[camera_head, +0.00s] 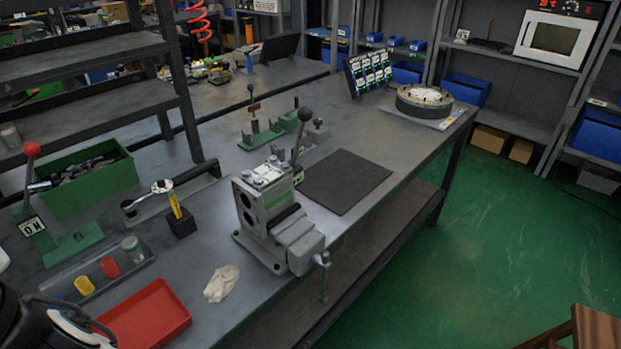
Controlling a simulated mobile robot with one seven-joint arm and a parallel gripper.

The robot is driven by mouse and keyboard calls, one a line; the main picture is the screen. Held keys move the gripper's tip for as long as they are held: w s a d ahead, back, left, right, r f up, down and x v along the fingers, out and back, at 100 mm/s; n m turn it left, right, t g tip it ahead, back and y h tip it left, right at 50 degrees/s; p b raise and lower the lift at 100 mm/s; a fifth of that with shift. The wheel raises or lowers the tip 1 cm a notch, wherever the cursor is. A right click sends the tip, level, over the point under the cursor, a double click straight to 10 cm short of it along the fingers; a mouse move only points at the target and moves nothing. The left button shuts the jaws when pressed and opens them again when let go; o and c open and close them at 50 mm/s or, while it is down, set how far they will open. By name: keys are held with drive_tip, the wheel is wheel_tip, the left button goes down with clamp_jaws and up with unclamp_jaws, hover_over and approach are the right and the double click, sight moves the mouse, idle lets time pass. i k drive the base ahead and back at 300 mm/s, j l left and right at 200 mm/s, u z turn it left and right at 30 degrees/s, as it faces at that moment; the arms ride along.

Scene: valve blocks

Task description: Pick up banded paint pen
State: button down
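A slim yellow pen-like thing (174,205) stands in a small black block (181,223) on the workbench, left of the grey valve block. It leans slightly, and its lower end is hidden in the block. A whitish round piece with dark marks (162,186) shows at its top; I cannot tell whether it belongs to the pen. Any bands are too small to make out. Black and white parts of my own arm show at the lower left corner. My gripper's fingers are not in view.
A grey valve block (270,215) with a vise-like front stands right of the pen. A red tray (146,318), a crumpled cloth (221,283) and a grey tray (112,272) with coloured cylinders lie in front. A green bin (95,188) and red-knobbed lever (32,150) stand left.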

sight(172, 195)
drive_tip(key=i+l+u, duration=0.2)
drive_tip(key=l+u, duration=0.2)
drive_tip(key=i+l+u, duration=0.15)
drive_tip(key=l+u, duration=0.6)
drive_tip(key=i+l+u, duration=0.1)
drive_tip(key=l+u, duration=0.25)
drive_tip(key=l, duration=0.15)
